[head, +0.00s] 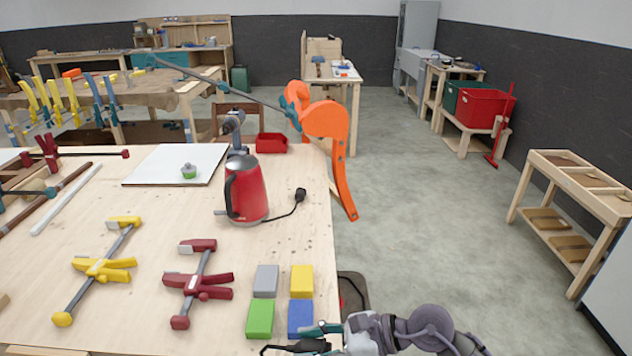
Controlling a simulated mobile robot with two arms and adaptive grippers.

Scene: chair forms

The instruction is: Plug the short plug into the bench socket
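A red kettle (247,190) stands on the wooden bench (210,262). A black cable runs from its base to a black plug (300,194) near the bench's right edge. My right gripper (318,338) is low at the bottom edge of the view, by the bench's near right corner, with teal finger parts showing. A second black plug-like piece (303,346) with a thin dark cord lies at its fingertips. I cannot tell whether it is gripped, nor which plug is the short one. I cannot make out a bench socket. My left gripper is not in view.
Grey, yellow, green and blue blocks (301,281) lie just beyond my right gripper. A dark red clamp (198,283) and a yellow clamp (103,268) lie left of them. An orange clamp-shaped form (335,125) stands beyond the bench's right edge.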

